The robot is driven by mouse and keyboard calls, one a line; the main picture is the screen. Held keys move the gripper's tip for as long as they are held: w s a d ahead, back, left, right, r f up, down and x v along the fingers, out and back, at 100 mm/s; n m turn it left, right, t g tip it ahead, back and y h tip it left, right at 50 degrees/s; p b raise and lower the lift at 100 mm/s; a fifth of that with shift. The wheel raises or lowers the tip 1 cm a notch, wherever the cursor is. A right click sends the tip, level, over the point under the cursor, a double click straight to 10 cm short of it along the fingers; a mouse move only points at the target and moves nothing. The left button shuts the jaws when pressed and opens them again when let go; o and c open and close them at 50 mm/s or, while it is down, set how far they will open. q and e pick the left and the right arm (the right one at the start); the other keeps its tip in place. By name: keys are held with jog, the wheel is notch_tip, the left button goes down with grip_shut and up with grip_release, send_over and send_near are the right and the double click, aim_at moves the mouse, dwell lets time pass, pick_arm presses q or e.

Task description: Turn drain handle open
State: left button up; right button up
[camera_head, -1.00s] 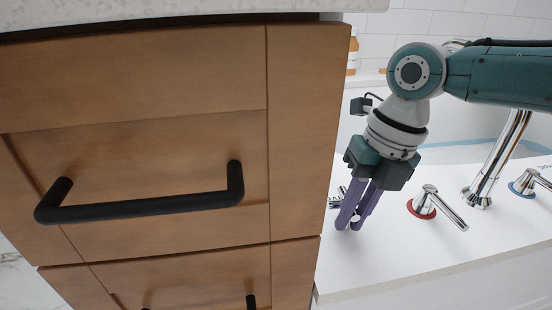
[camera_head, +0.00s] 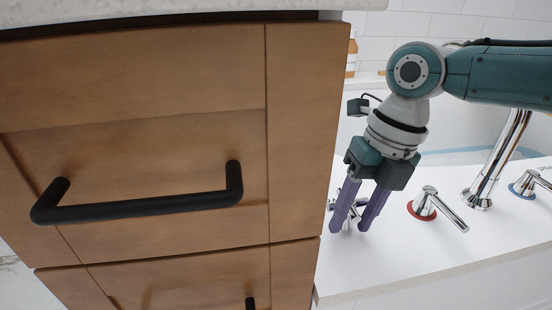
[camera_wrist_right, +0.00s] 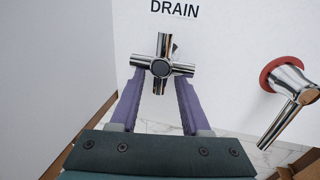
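The drain handle (camera_wrist_right: 160,67) is a chrome cross-shaped knob on the white tub deck, below the printed word DRAIN in the right wrist view. In the head view the drain handle (camera_head: 350,211) shows partly, behind and between my right gripper's fingers. My right gripper (camera_head: 350,230) points down at it with its purple fingers spread. In the right wrist view the fingertips of my right gripper (camera_wrist_right: 158,78) lie on either side of the handle's near arm, just below its side arms. I cannot tell whether they touch it. My left gripper is not in view.
A chrome lever with a red ring (camera_head: 428,203) stands right of the gripper, then the spout (camera_head: 490,170) and a blue-ringed lever (camera_head: 528,183). A wooden cabinet (camera_head: 305,130) with black pulls stands close on the left. The front deck is clear.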

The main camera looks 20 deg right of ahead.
notch_tip(320, 180, up, 10)
jog(key=d+p, duration=0.2)
jog(key=p, duration=0.2)
jog(key=shift+s, duration=0.2)
jog(key=shift+f, duration=0.1)
